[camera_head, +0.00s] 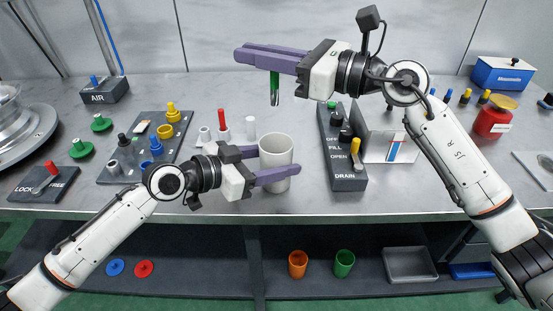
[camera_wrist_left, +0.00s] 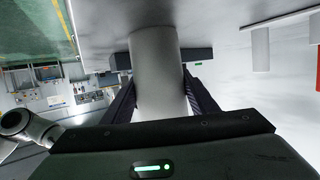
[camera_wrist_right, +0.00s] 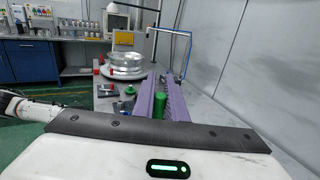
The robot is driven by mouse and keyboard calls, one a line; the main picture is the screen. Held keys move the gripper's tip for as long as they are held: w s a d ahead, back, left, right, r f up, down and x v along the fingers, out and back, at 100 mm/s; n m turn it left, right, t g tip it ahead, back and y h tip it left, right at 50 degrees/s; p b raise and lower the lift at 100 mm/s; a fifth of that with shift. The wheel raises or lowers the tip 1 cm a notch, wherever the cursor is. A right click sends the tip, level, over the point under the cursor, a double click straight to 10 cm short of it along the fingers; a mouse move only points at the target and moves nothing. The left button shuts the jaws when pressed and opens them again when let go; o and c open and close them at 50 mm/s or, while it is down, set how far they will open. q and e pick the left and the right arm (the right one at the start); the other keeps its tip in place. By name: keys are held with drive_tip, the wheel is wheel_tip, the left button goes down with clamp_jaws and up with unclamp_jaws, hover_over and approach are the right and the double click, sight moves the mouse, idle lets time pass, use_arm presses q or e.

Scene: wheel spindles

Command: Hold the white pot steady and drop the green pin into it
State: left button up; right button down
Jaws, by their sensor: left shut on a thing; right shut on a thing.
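The white pot (camera_head: 277,150) stands upright on the grey bench, its open mouth facing up. My left gripper (camera_head: 280,162) is shut on it from the left, one finger on the near side and the other partly hidden behind. In the left wrist view the pot (camera_wrist_left: 157,75) sits between both fingers. My right gripper (camera_head: 241,55) is shut on the green pin (camera_head: 274,88), which hangs upright below the purple fingers, above and apart from the pot. The pin (camera_wrist_right: 159,104) also shows between the fingers in the right wrist view.
A black OFF/FILL/OPEN/DRAIN panel (camera_head: 349,182) stands close right of the pot. A white peg (camera_head: 250,125) and a red-topped peg (camera_head: 222,122) stand behind it. A grey board (camera_head: 118,172) with several coloured spindles lies left. Orange (camera_head: 298,264) and green cups (camera_head: 344,263) stand on the lower shelf.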

wheel_tip(320, 180, down, 10)
drive_tip(key=shift+r, duration=0.25)
idle(0.8)
drive_tip(key=c, duration=1.7)
unclamp_jaws()
drive_tip(key=v, duration=1.2)
use_arm(q)
drive_tip(key=o, duration=1.1)
drive_tip(key=shift+a, duration=0.15)
